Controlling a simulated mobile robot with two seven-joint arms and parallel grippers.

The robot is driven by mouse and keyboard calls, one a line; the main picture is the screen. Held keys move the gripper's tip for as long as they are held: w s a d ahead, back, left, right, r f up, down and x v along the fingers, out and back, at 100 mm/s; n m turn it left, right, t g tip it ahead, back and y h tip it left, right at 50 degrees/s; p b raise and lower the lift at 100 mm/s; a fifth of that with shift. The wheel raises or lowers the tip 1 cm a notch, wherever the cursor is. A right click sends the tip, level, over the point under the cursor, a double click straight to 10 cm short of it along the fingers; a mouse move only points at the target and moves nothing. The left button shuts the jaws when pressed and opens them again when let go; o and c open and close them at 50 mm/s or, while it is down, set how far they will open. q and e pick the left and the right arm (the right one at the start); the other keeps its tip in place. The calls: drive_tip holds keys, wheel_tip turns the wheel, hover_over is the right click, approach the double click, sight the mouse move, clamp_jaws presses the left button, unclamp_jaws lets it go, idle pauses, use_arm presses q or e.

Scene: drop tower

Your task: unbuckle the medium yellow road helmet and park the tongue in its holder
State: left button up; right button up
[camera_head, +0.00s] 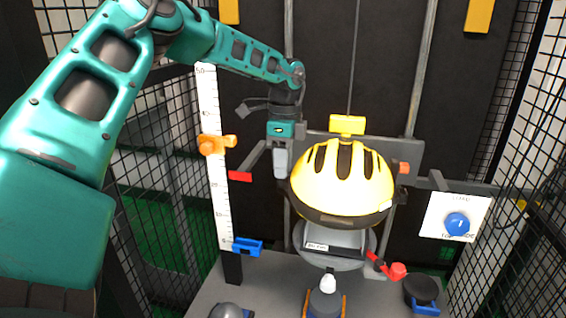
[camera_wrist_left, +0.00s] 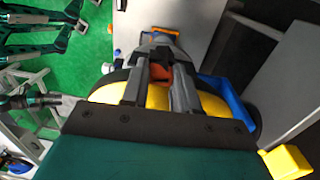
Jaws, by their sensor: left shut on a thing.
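The yellow road helmet (camera_head: 343,180) has dark vents and a dark rim and sits on a grey carriage in the middle of the head view. Part of its yellow shell (camera_wrist_left: 212,108) shows behind my gripper in the left wrist view. My left gripper (camera_head: 280,170) points down close beside the helmet's left side. In the left wrist view my left gripper (camera_wrist_left: 158,82) is shut on a red-orange piece (camera_wrist_left: 159,74) between its fingers. I cannot tell whether that is the buckle or its tongue. The chin strap and the tongue's holder are not clearly visible. My right gripper is not in view.
A white height scale (camera_head: 213,150) with an orange clamp (camera_head: 215,145) and a blue clamp (camera_head: 247,246) stands left. A red knob (camera_head: 397,271) is below right of the helmet. A panel with a blue dial (camera_head: 457,224) is right. Mesh walls flank the tower.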

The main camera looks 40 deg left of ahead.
use_arm(q)
drive_tip(key=shift+r, duration=0.15)
drive_tip(key=shift+w+r+p, duration=0.1)
drive_tip(key=shift+r+p, duration=0.6)
drive_tip(key=shift+r, duration=0.85)
drive_tip(key=shift+s+a+f+b, duration=0.35)
drive_tip(key=shift+s+b, duration=0.1)
drive_tip(key=shift+s, duration=0.4)
drive_tip(key=shift+s+a+f+b, duration=0.4)
drive_tip(key=shift+s, duration=0.5)
drive_tip(key=shift+s+a+f+b, duration=0.35)
drive_tip(key=shift+s+b, duration=0.1)
drive_tip(key=shift+s, duration=0.4)
